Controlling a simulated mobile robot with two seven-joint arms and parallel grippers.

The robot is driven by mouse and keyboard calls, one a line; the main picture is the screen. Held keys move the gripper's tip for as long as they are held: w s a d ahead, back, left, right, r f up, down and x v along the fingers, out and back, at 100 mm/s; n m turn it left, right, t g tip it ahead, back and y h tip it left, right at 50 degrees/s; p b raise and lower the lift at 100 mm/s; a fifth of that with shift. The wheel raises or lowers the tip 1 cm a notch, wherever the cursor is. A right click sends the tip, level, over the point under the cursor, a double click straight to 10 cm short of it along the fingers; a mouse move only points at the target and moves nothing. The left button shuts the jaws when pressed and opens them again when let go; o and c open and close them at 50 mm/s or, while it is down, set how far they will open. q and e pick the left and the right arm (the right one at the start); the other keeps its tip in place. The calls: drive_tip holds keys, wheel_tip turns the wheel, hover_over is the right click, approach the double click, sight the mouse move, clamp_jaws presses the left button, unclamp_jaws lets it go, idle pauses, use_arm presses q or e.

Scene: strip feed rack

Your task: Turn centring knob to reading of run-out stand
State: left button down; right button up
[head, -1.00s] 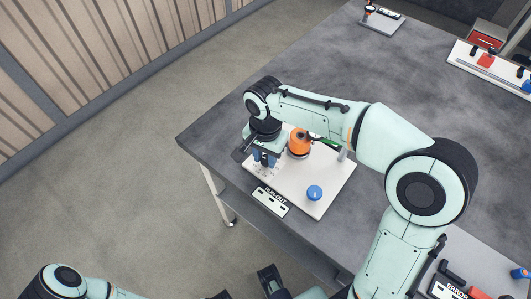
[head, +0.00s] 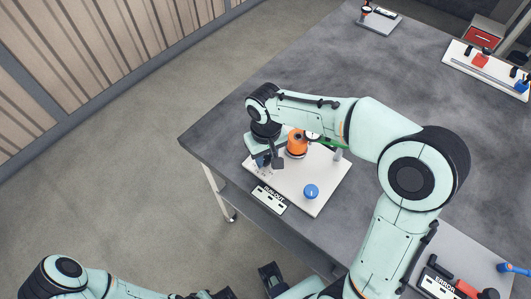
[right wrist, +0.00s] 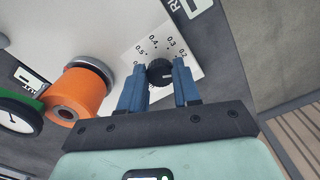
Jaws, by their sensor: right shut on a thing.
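The black centring knob (right wrist: 160,72) sits on a white scale plate (right wrist: 139,50) marked 0.2, 0.3, 0.4 and 0.5 in the right wrist view. My right gripper (right wrist: 158,80) is shut on the knob, its blue fingers on either side. A small pale mark shows on the knob, but I cannot tell its exact reading. In the head view the gripper hides most of the knob. The run-out stand has a white base (head: 318,182) with an orange cylinder (head: 297,145). Its round dial (right wrist: 14,117) is cut off at the wrist view's left edge; its reading is not legible.
A blue knob (head: 311,191) stands on the base's front part. An ERROR label (head: 438,287) is at lower right. Other fixtures stand at the far side. The grey tabletop (head: 330,70) behind the stand is clear.

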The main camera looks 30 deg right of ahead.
drive_tip(key=n+p, duration=0.1)
drive_tip(key=n, duration=0.3)
drive_tip(key=shift+d+r+n, duration=0.1)
drive_tip(key=shift+n, duration=0.2)
drive_tip(key=n+p, duration=0.1)
drive_tip(key=n, duration=0.3)
drive_tip(key=shift+n+p, duration=0.3)
drive_tip(key=shift+p, duration=0.05)
drive_tip(key=n+p, duration=0.1)
drive_tip(key=n, duration=0.3)
drive_tip(key=shift+w+d, duration=0.1)
drive_tip(key=shift+w, duration=0.05)
use_arm(q)
drive_tip(key=w+r+p, duration=0.2)
drive_tip(key=w+r, duration=0.1)
drive_tip(key=r, duration=0.3)
drive_tip(key=shift+r+t, duration=0.3)
use_arm(e)
drive_tip(key=n, duration=0.5)
drive_tip(key=shift+w, duration=0.1)
use_arm(q)
drive_tip(key=shift+w+r, duration=0.1)
use_arm(e)
drive_tip(key=shift+n, duration=0.4)
drive_tip(key=o, duration=1)
drive_tip(key=shift+o, duration=0.2)
